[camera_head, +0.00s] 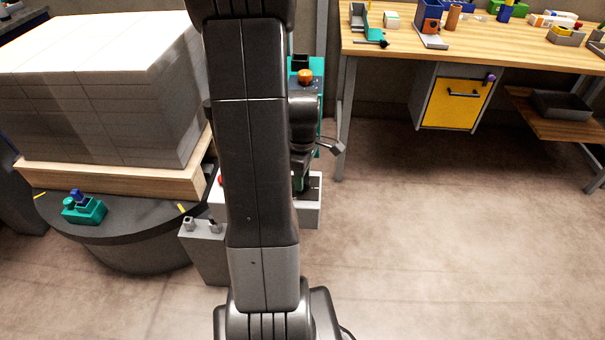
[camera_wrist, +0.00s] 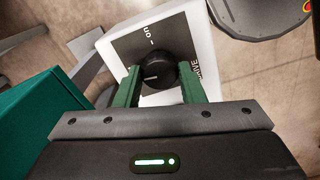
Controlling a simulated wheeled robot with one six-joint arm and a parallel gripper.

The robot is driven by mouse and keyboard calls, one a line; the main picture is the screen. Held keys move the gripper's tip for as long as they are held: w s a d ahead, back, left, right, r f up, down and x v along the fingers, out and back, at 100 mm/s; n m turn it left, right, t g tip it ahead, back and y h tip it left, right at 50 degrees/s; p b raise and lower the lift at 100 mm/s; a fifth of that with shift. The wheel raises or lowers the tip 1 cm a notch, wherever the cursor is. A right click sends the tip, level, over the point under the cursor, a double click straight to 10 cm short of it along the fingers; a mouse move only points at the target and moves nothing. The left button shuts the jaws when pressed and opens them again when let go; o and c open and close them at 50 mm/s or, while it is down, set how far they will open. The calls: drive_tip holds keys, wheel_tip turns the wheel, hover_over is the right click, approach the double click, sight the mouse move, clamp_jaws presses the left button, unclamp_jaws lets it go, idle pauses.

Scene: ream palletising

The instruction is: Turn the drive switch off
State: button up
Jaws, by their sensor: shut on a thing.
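The drive switch is a round black knob (camera_wrist: 156,71) on a dark plate on a white box (camera_wrist: 203,50), seen in the wrist view. The plate reads "on" beside a tick above the knob and "DRIVE" at its right. A short pale mark shows on the knob's lower left part, lying about level in the picture, not toward the "on" tick. My gripper (camera_wrist: 160,88) has its green fingers on both sides of the knob and is shut on it. In the head view the white box (camera_head: 309,214) shows behind my arm; the knob is hidden there.
A round dark turntable (camera_head: 130,232) bears a wooden pallet (camera_head: 120,178) stacked with pale reams (camera_head: 100,95) at left. A grey post (camera_head: 205,250) stands beside it. The floor at right is clear.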

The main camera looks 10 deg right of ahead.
drive_tip(key=shift+n, duration=0.6)
drive_tip(key=o, duration=1)
wheel_tip(320, 180, up, 14)
drive_tip(key=p, duration=0.2)
drive_tip(key=shift+p, duration=0.3)
drive_tip(key=shift+f, duration=0.1)
wheel_tip(320, 180, down, 14)
drive_tip(key=shift+r+b, duration=0.1)
drive_tip(key=shift+b, duration=1.15)
